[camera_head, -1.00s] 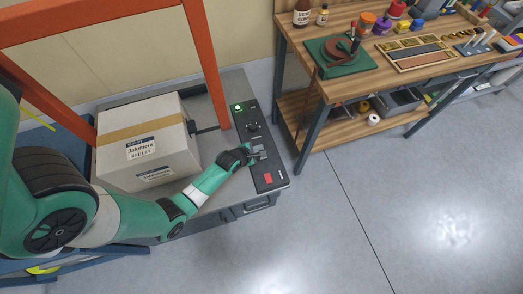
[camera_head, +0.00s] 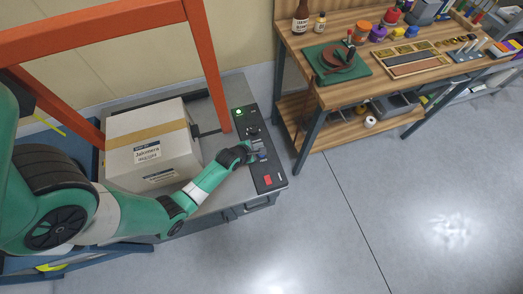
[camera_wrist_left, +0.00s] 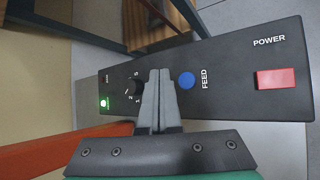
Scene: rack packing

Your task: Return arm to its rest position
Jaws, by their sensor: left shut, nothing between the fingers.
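My left arm (camera_head: 140,215) comes in from the left in the head view, reaching across the grey machine stand. Its gripper (camera_head: 257,153) is over the black control panel (camera_head: 272,178). In the left wrist view the fingers (camera_wrist_left: 158,80) are shut and empty, close together. They stand over the panel (camera_wrist_left: 225,75) between the numbered black knob (camera_wrist_left: 133,90) and the blue FEED button (camera_wrist_left: 186,80). I cannot tell whether the tips touch the panel. A red POWER switch (camera_wrist_left: 276,78) and a lit green lamp (camera_wrist_left: 104,103) are also on it. My right gripper is not in view.
A taped cardboard box (camera_head: 150,140) sits on the machine beside my arm, under an orange frame (camera_head: 207,65). A wooden workbench (camera_head: 330,95) with bottles, jars and tools stands at the right. The floor (camera_head: 400,200) between is clear.

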